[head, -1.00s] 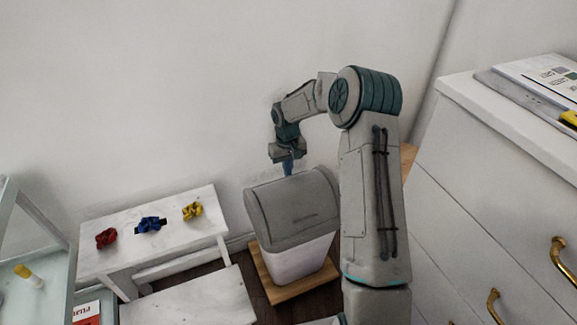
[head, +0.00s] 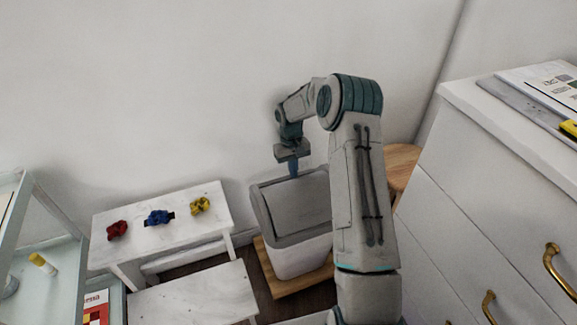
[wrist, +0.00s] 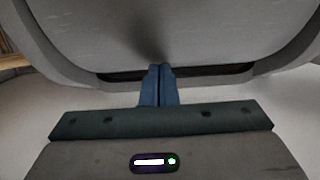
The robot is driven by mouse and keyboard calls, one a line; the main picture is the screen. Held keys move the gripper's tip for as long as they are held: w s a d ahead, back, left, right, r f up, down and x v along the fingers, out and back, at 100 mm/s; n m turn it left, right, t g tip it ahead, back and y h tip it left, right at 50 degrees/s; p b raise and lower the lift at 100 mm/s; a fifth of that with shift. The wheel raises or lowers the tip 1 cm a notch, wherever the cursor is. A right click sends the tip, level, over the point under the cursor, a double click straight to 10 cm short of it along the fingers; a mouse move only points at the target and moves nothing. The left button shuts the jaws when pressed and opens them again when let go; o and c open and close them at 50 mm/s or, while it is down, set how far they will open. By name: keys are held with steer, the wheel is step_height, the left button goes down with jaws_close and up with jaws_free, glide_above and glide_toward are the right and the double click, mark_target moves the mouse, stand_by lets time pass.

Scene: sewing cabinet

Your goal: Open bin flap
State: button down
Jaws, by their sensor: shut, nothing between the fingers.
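The bin is a white bucket (head: 302,258) with a grey lid (head: 262,218), standing on a wooden board. Its grey flap (head: 302,207) looks tilted inside the lid's frame, its face sunk below the rim. In the wrist view the flap (wrist: 150,35) fills the top, with a narrow dark gap along its near edge. My gripper (head: 294,172) points down at the lid's far upper edge. Its blue fingers (wrist: 160,70) are pressed together, empty, with the tips at the flap's edge by the gap. I cannot tell if they touch it.
A white stool (head: 160,225) with red, blue and yellow scrunchies stands left of the bin. A white drawer cabinet (head: 470,170) with brass handles is on the right. A round wooden stool (head: 403,160) is behind my arm. The wall is close behind the bin.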

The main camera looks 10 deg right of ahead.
steer(key=shift+s+f, duration=0.2)
steer(key=shift+f, duration=0.4)
steer(key=shift+s+f, duration=0.2)
steer(key=shift+f, duration=0.45)
steer(key=shift+s+d+f+p, duration=0.1)
steer(key=shift+s+f+p, duration=0.05)
steer(key=shift+s+f, duration=0.4)
steer(key=shift+s+d+f+p, duration=0.15)
steer(key=shift+s+f, duration=0.15)
steer(key=shift+f, duration=0.35)
steer(key=shift+s+a+f, duration=0.1)
steer(key=shift+s, duration=0.05)
